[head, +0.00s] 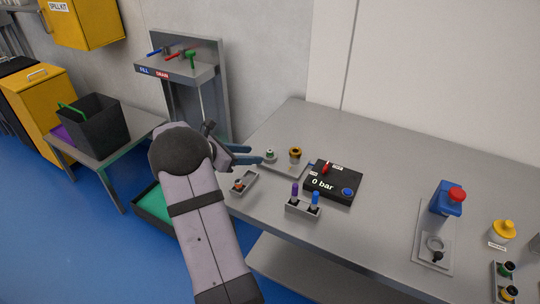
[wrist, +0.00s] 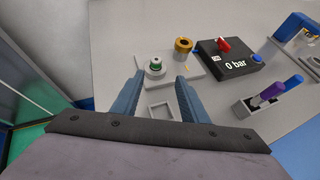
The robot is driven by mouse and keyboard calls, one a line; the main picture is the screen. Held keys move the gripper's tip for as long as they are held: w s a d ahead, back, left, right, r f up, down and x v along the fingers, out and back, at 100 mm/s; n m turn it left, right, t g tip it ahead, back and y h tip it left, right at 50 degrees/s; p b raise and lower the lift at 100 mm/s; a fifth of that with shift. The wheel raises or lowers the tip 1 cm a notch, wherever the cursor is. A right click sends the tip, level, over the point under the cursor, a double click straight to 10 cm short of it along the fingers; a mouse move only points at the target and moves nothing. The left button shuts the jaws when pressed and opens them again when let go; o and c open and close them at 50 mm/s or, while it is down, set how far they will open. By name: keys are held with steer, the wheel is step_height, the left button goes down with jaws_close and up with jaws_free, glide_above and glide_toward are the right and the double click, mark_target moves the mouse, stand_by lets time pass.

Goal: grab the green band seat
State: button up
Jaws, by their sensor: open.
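The green band seat (head: 270,156) is a small pale round piece with a green band and a dark centre on top. It stands upright on a flat grey plate (head: 285,168) near the bench's left end. It also shows in the wrist view (wrist: 155,66), just beyond my blue fingertips and roughly between their lines. My gripper (head: 248,155) is open and empty, with its fingers pointing at the seat from the left in the head view. In the wrist view my gripper (wrist: 160,79) has a finger on each side of the gap. I cannot tell whether a finger touches the seat.
A brass ring (head: 295,155) stands on the same plate, right of the seat. A black gauge box (head: 332,185) reading 0 bar and a holder (head: 303,208) with purple and blue pieces are close by. A small tray (head: 243,184) lies in front. The bench's back middle is clear.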

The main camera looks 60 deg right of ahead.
mark_target(269, 150)
steer(key=shift+d+r+n, duration=0.1)
steer(key=shift+d+n, duration=0.2)
steer(key=shift+d, duration=0.4)
steer(key=shift+d+r+p+x, duration=0.15)
steer(key=shift+p+x, duration=0.55)
steer(key=shift+x, duration=1.1)
steer(key=shift+d+r+p+x, duration=0.1)
steer(key=shift+p+x, duration=0.55)
steer(key=shift+x, duration=1.1)
steer(key=shift+w+a, duration=0.1)
steer(key=shift+w, duration=0.05)
jaws_close()
